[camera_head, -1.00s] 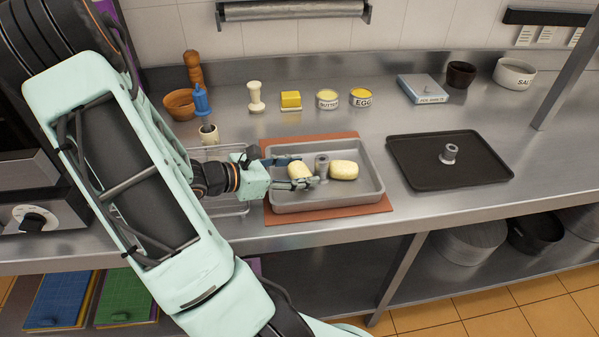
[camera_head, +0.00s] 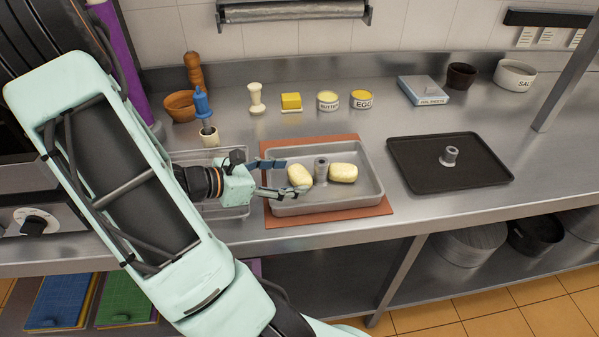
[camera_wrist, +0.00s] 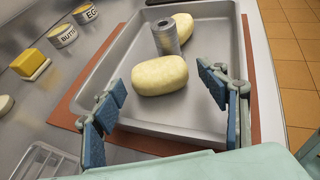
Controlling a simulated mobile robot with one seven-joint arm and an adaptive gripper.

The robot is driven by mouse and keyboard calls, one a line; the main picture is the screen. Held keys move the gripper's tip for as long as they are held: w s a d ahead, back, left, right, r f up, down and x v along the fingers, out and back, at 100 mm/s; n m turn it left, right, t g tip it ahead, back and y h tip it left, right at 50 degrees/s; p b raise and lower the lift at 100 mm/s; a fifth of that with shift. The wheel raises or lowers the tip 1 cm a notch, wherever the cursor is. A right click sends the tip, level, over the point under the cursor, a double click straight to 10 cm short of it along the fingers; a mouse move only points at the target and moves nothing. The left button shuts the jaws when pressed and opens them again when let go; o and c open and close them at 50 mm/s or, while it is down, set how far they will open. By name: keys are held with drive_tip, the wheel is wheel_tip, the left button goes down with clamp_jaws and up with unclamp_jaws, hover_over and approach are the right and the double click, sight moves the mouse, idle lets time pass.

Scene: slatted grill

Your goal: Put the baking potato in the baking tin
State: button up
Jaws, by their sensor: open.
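Two pale yellow potatoes lie in the grey baking tin (camera_head: 345,204). The left potato (camera_head: 299,175) is nearest my gripper, and the right potato (camera_head: 343,173) lies beyond a small grey cylinder (camera_head: 321,169) that stands between them. My gripper (camera_head: 271,178) is open and empty at the tin's left side, its fingertips just short of the left potato. In the wrist view the near potato (camera_wrist: 159,75) lies ahead of the spread fingers, apart from both. The far potato (camera_wrist: 182,25) is partly hidden behind the cylinder (camera_wrist: 165,38).
The tin sits on a reddish-brown mat (camera_head: 380,207). A wire rack (camera_head: 225,207) is left of it, partly under my gripper. A black tray (camera_head: 425,172) with a grey cylinder (camera_head: 449,155) stands right. Butter (camera_head: 327,101) and egg (camera_head: 361,99) pots stand behind.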

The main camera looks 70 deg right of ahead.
drive_tip(key=v, duration=0.8)
drive_tip(key=shift+w+r, duration=0.15)
drive_tip(key=shift+r, duration=0.15)
